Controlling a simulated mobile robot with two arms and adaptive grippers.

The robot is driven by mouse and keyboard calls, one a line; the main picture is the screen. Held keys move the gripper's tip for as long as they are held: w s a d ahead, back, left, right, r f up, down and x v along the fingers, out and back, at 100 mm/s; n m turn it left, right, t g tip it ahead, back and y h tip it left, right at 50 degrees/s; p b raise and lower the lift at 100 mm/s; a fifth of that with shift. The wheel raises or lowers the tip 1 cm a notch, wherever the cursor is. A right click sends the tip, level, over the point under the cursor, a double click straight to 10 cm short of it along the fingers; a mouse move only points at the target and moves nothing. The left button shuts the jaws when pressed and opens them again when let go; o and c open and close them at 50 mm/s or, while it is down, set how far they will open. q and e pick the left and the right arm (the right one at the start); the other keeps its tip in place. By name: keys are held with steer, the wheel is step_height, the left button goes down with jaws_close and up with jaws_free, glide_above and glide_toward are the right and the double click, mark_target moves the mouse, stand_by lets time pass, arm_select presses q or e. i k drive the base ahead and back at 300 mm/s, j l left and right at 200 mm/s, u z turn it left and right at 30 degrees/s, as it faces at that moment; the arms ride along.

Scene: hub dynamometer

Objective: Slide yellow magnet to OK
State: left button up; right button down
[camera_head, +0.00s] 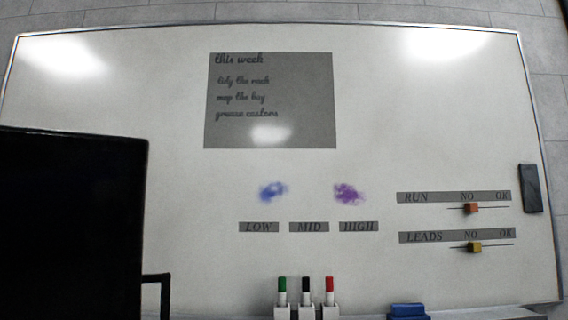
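The yellow magnet (475,247) sits on a thin dark line on the whiteboard, under the grey LEADS strip (457,236). An orange magnet (473,208) sits on a similar line under the RUN strip (454,197) above. Neither of my grippers shows in this view.
A large black panel (70,225) blocks the lower left. Green, black and red markers (306,290) stand in white holders at the bottom edge. A blue block (408,310) lies on the ledge. A dark object (530,188) is at the board's right edge.

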mark_target(473, 246)
steer(key=l+z, duration=0.2)
steer(key=i+z, duration=0.4)
steer(key=i+j, duration=0.1)
steer(key=i, duration=0.5)
steer(key=z, duration=0.05)
